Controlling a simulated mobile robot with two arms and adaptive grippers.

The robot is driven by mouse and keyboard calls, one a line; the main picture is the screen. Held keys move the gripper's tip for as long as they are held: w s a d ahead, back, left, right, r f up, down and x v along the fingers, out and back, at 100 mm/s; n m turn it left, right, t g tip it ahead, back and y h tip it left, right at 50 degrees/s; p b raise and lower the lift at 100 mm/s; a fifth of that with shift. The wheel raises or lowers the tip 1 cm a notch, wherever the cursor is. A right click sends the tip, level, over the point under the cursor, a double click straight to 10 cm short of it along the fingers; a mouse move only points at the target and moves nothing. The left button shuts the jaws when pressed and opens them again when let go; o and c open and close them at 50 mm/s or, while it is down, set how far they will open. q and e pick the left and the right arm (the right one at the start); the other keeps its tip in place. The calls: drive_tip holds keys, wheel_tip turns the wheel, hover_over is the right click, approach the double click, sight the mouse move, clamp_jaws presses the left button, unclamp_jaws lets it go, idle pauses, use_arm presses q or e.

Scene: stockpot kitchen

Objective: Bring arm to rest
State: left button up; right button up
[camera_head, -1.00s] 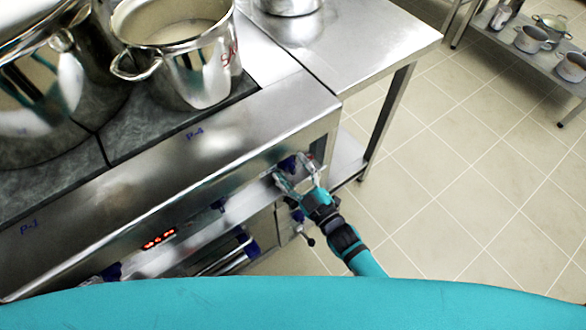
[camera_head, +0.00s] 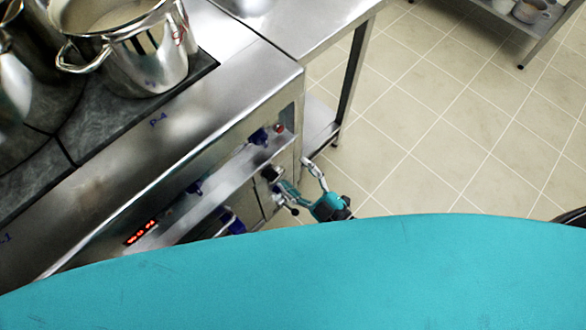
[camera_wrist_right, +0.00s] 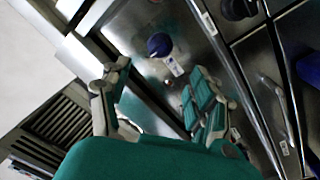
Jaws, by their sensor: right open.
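My right gripper (camera_head: 298,178) is open and empty, to the right of the stove's front panel in the head view. In the right wrist view the two spread fingers of my right gripper (camera_wrist_right: 158,95) show with nothing between them. A blue knob (camera_wrist_right: 160,45) on the steel panel lies beyond the fingertips, apart from them. In the head view a blue knob (camera_head: 259,137) sits near the right end of the panel. My left gripper is not in view.
The steel stove (camera_head: 215,100) bears a large pot (camera_head: 135,50) at the upper left. A steel table (camera_head: 315,20) adjoins it at the right. The tiled floor (camera_head: 440,130) is clear. A low shelf (camera_head: 510,22) with pots stands at the top right.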

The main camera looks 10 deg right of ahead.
idle(0.4)
drive_tip(key=s+d+f+m+g+h+p, duration=0.1)
drive_tip(key=s+d+f+m+g+h, duration=0.15)
drive_tip(key=f, duration=0.45)
drive_tip(key=s+d+f+m+g+h+p, duration=0.1)
drive_tip(key=s+d+f+g+h, duration=0.1)
drive_tip(key=d+f, duration=0.35)
drive_tip(key=s+d+f+m+g+h+p, duration=0.1)
drive_tip(key=s+d+f+m+g+h, duration=0.15)
drive_tip(key=f, duration=0.65)
drive_tip(key=s+d+f+m+g+h+p, duration=0.1)
drive_tip(key=s+d+f+g, duration=0.1)
drive_tip(key=s, duration=0.5)
drive_tip(key=s+d+f+m+g+h, duration=0.1)
drive_tip(key=s+d+f+m+g, duration=0.1)
drive_tip(key=s+f, duration=0.3)
drive_tip(key=s+d+f+m+g+h+p, duration=0.1)
drive_tip(key=s+d+f+m+g, duration=0.1)
drive_tip(key=s, duration=0.8)
wheel_tip(320, 180, down, 2)
drive_tip(key=shift+s+d+f+g+h+p, duration=0.1)
drive_tip(key=shift+s+d+g+h+p, duration=0.15)
drive_tip(key=shift+g, duration=0.55)
